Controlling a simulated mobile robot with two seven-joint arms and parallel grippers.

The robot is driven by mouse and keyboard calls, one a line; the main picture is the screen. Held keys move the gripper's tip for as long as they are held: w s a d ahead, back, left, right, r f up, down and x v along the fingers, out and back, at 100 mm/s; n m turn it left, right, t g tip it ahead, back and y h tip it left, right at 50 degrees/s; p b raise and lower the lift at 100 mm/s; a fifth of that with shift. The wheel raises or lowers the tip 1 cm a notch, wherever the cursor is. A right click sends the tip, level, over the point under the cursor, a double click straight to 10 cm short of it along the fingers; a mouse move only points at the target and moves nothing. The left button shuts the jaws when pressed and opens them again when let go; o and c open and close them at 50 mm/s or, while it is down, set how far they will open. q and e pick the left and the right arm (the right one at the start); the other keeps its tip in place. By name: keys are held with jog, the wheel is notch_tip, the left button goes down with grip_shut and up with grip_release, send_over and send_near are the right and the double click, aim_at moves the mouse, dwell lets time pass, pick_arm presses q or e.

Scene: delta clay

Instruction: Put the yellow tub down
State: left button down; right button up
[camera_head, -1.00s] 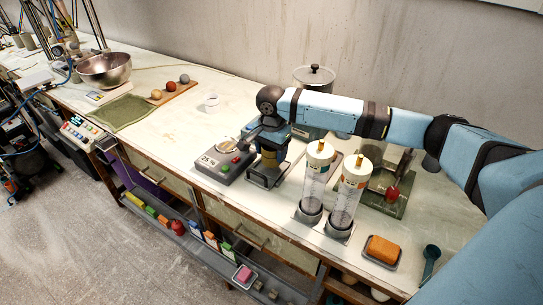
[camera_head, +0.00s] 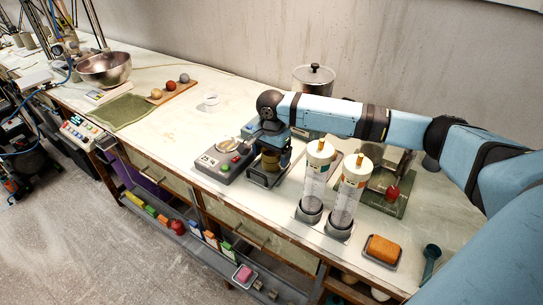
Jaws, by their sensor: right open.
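The yellow tub (camera_head: 270,161) stands low over the worktop, just right of the grey scale, and looks dull yellow-brown in the shade. My right gripper (camera_head: 268,172) points down at it, open, with its dark jaws around or right beside the tub. The wrist hides the tub's top, and I cannot tell whether a jaw touches it. A dark-edged tray or frame (camera_head: 262,183) shows at the tub's foot. My left gripper is not in view.
The grey scale (camera_head: 225,160) with a dish stands close left. Two clear cylinders (camera_head: 315,185) (camera_head: 347,195) with white tops stand close right. An orange block (camera_head: 383,248) lies near the front edge.

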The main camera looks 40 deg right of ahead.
notch_tip(320, 180, up, 12)
jog(key=shift+f, duration=0.2)
dwell(0.5)
